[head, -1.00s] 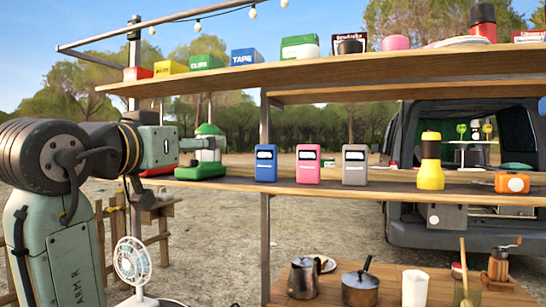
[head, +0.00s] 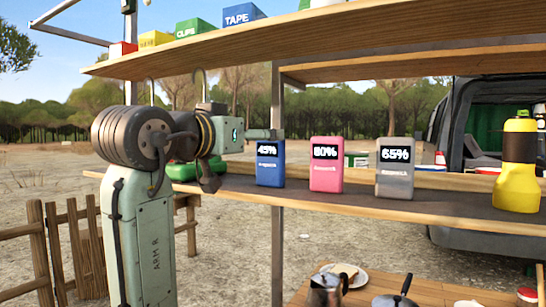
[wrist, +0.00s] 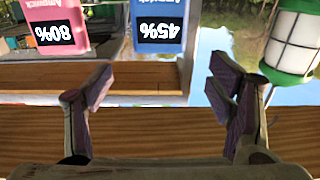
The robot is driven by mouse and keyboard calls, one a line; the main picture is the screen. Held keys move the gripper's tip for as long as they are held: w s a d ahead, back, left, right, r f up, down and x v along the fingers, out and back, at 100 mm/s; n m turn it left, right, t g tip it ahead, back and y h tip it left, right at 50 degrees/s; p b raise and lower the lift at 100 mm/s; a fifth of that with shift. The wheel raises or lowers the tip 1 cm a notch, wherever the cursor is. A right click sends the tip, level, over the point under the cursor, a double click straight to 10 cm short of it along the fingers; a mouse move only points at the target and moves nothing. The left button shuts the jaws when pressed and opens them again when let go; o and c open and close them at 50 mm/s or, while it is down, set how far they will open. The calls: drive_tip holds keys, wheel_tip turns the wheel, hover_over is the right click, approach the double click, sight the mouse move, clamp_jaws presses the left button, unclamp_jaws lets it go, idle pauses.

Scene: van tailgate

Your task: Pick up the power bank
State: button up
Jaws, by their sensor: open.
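Three upright power banks stand in a row on the middle shelf: a blue one (head: 270,163) reading 45%, a pink one (head: 326,164) reading 80%, and a grey one (head: 395,168) reading 65%. My gripper (head: 268,134) is at the height of the blue one's top, seen just above it in the head view. In the wrist view, which is upside down, my open, empty fingers (wrist: 162,84) frame the blue power bank (wrist: 158,27), which is beyond the tips. The pink one (wrist: 55,25) is beside it. The grey one is out of the wrist view.
A green-and-white lantern (wrist: 294,42) stands beside the blue power bank, mostly hidden behind my arm in the head view. A yellow bottle (head: 517,165) stands right of the grey one. The upper shelf (head: 330,42) overhangs with boxes. A metal post (head: 277,240) rises near the blue one.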

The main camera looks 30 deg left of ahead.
sight(270, 162)
drive_tip(key=shift+w+a+f+p, duration=0.15)
drive_tip(key=shift+w+p, duration=0.6)
drive_tip(key=shift+w, duration=1.05)
drive_tip(key=shift+w+f+p, duration=0.15)
drive_tip(key=shift+w+p, duration=0.6)
drive_tip(key=shift+w, duration=1)
drive_tip(key=shift+c, duration=0.5)
drive_tip(key=c, duration=1.3)
